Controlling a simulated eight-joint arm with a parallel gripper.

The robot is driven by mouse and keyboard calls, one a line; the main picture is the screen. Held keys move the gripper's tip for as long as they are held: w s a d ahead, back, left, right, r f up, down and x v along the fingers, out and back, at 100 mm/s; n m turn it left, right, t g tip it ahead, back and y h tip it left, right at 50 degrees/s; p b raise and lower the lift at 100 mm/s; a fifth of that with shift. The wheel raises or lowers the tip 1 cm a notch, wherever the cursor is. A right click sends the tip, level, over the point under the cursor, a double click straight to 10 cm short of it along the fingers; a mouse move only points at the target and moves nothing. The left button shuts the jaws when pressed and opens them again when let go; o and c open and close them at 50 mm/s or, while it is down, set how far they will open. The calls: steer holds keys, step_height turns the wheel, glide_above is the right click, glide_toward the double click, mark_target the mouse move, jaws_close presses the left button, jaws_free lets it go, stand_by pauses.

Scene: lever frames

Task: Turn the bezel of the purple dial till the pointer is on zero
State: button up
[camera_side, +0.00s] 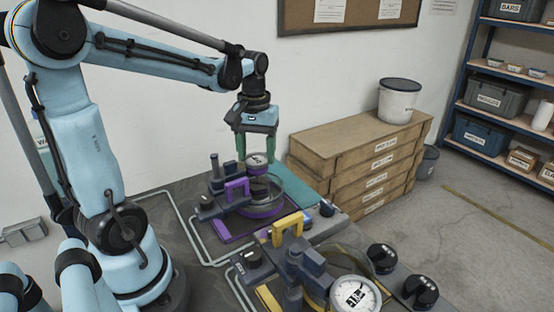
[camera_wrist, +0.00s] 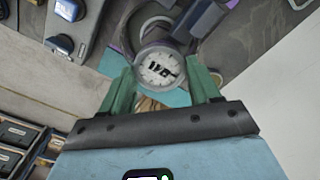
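The purple dial (camera_side: 257,159) has a round white face with dark marks and a grey bezel. It stands over a purple-trimmed fixture with a purple handle (camera_side: 236,190). My gripper (camera_side: 256,155) points down at the dial, with one green finger on each side of it. In the wrist view, the dial face (camera_wrist: 159,68) lies between the fingertips of my gripper (camera_wrist: 162,66). The fingers are apart, with narrow gaps beside the bezel, and look open. The pointer is too small and blurred to read against zero.
A yellow-handled fixture (camera_side: 287,229) and its larger white dial (camera_side: 354,295) stand nearer the camera. Black knobs (camera_side: 382,257) sit to its right. Wooden drawers (camera_side: 357,160) with a white bucket (camera_side: 399,101) stand behind, right of the bench. Space above the bench's right end is clear.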

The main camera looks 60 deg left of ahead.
steer(key=c, duration=0.3)
steer(key=m, duration=0.5)
steer(key=shift+m, duration=0.4)
steer(key=m, duration=0.4)
steer(key=shift+m, duration=2.1)
steer(key=o, duration=1.1)
steer(key=shift+c, duration=0.2)
